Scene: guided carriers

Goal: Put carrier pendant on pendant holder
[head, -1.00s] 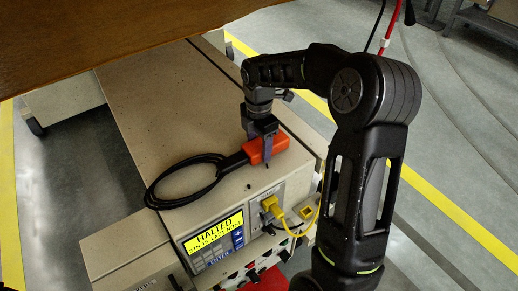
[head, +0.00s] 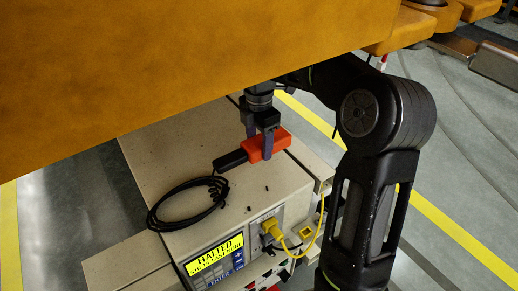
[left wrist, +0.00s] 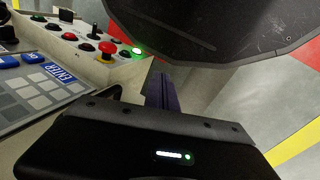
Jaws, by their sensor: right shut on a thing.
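The carrier pendant (head: 267,144) is an orange block with a black handle end and a coiled black cable (head: 188,204). My right gripper (head: 264,148) is shut on its orange part, above the carrier's beige top (head: 165,150). I cannot tell whether the pendant touches that top. Two small dark pegs (head: 248,208) stand near the top's front edge; I cannot tell whether they are the pendant holder. The left wrist view shows purple finger parts of my left gripper (left wrist: 160,92) edge-on, so its opening is unclear.
A large orange-brown panel (head: 180,80) hides much of the upper left. The carrier's front has a yellow display (head: 213,257) and a yellow plug with cable (head: 270,227). Control buttons (left wrist: 107,47) show in the left wrist view. Grey floor lies to the right.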

